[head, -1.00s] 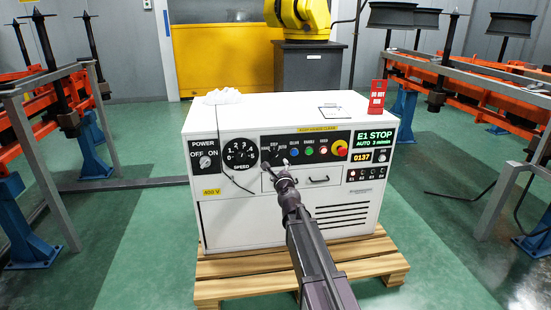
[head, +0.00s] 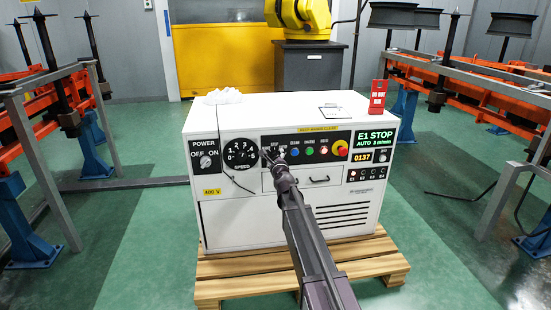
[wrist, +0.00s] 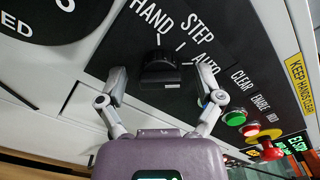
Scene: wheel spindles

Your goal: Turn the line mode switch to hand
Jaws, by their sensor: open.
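The line mode switch is a black knob (wrist: 160,70) on the black panel, with HAND, STEP and AUTO printed around it in the wrist view. Its pointer direction is hard to make out. The green display (head: 375,139) in the head view reads E1 STOP and AUTO. My gripper (wrist: 161,84) is open, with one finger on each side of the knob. Whether the fingers touch the knob, I cannot tell. In the head view, my gripper (head: 274,157) is at the panel and partly covers the switch.
A drawer handle (head: 320,179) is below. The white cabinet (head: 230,225) stands on a pallet.

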